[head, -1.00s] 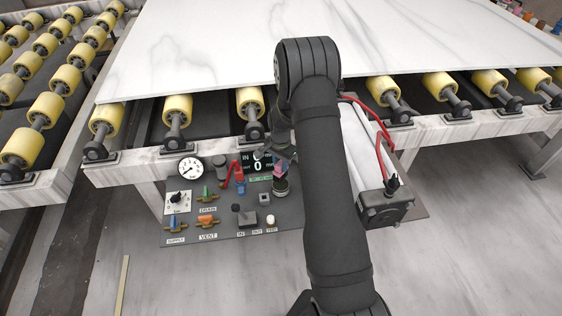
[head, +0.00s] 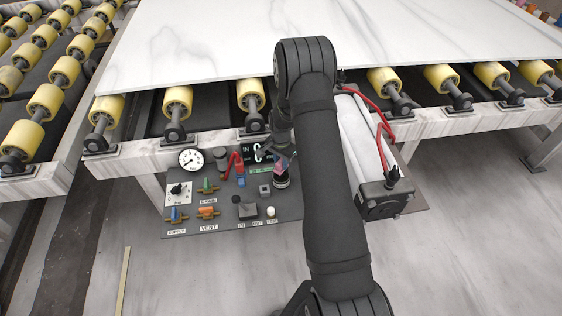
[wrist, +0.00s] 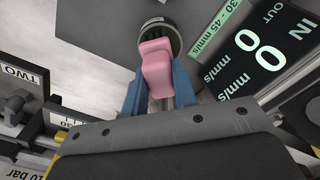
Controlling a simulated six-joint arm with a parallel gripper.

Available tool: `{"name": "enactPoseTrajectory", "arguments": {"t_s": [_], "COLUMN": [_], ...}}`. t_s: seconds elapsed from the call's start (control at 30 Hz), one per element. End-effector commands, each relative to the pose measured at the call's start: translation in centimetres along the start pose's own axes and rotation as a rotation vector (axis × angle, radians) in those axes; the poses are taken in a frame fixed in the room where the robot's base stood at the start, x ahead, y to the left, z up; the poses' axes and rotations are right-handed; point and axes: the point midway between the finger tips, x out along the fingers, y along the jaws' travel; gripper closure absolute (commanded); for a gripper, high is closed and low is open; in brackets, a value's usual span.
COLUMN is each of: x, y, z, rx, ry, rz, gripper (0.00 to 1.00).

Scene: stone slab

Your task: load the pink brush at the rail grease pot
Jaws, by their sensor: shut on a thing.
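My gripper (wrist: 158,92), with blue fingers, is shut on the pink brush (wrist: 155,65) in the wrist view. The brush's far end overlaps the round mouth of the dark grease pot (wrist: 172,33). I cannot tell whether its tip is inside the pot or just above it. In the head view, the pot (head: 281,182) stands on the grey panel, with the brush (head: 281,166) and my gripper (head: 277,158) directly over it. My arm hides part of the area to the right.
The panel holds a pressure gauge (head: 190,160), coloured valves, a lever (head: 245,208) and a speed display (wrist: 262,50) close beside the pot. The marble slab (head: 200,45) rests on yellow rollers behind.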

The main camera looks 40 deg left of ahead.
Motion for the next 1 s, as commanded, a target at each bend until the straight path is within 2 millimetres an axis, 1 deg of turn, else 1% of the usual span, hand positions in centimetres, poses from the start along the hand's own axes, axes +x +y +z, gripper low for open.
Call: {"name": "enactPoseTrajectory", "arguments": {"t_s": [1.0], "x": [0.92], "y": [-0.02], "z": [-0.01], "rx": [0.0], "ry": [0.0], "rz": [0.0], "gripper": [0.93]}}
